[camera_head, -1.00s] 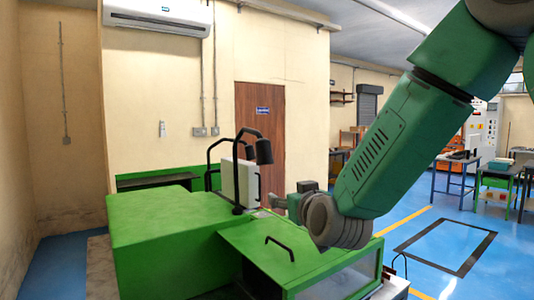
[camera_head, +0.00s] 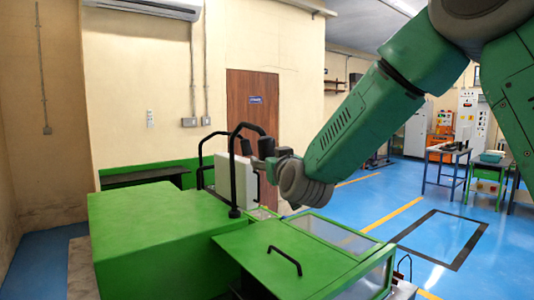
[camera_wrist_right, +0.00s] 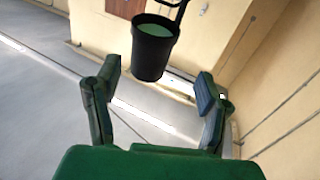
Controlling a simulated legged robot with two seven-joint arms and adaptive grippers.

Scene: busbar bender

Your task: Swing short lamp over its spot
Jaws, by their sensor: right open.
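The short lamp (camera_head: 235,170) is a black bent tube rising from the green machine, its dark head (camera_head: 266,146) hanging at the right end. In the right wrist view the lamp head (camera_wrist_right: 152,50) is a black cup-shaped shade with a pale green inside, lying ahead between the two finger lines. My right gripper (camera_head: 264,162) is at the lamp head in the head view and partly overlaps it. In the wrist view its fingers (camera_wrist_right: 158,82) are spread wide, with gaps on both sides of the shade. Contact is not visible. My left gripper is not in view.
The green machine (camera_head: 150,225) fills the lower left, with a handled, windowed cover (camera_head: 290,262) in front. A white panel (camera_head: 240,182) stands behind the lamp tube. A brown door (camera_head: 252,105) is behind.

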